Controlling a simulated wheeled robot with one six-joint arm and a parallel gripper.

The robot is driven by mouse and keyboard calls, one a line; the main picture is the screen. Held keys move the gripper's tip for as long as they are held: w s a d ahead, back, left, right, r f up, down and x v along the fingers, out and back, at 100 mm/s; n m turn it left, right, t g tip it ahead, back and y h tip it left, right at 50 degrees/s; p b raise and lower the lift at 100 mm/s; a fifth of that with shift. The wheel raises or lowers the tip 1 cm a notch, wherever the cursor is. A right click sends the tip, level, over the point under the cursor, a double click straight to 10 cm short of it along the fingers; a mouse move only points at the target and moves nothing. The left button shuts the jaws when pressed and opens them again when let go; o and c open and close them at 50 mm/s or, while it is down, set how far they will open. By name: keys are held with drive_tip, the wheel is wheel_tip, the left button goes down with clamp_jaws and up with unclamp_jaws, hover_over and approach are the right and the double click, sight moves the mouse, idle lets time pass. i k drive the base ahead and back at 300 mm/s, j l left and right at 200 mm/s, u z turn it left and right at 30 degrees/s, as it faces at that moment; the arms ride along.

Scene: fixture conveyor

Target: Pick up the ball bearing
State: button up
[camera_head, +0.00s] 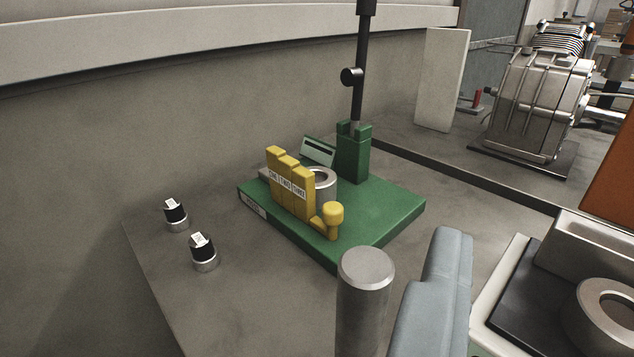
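A metal ring that looks like a ball bearing (322,178) sits upright-holed on a green fixture plate (388,208), partly hidden behind yellow blocks. A second, larger grey ring (608,314) lies at the lower right on a black base, cut off by the picture edge. I cannot tell from this view which ring is the ball bearing. No fingertips of my gripper can be made out.
Yellow blocks (290,187) and a black post on a green holder (353,155) stand on the plate. Two black-and-silver knobs (204,252) are at left. A metal cylinder (365,300) and grey-blue block (433,295) are close in front. A machine (535,95) stands behind.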

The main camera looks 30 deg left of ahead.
sight(205, 256)
drive_tip(key=u, duration=1.1)
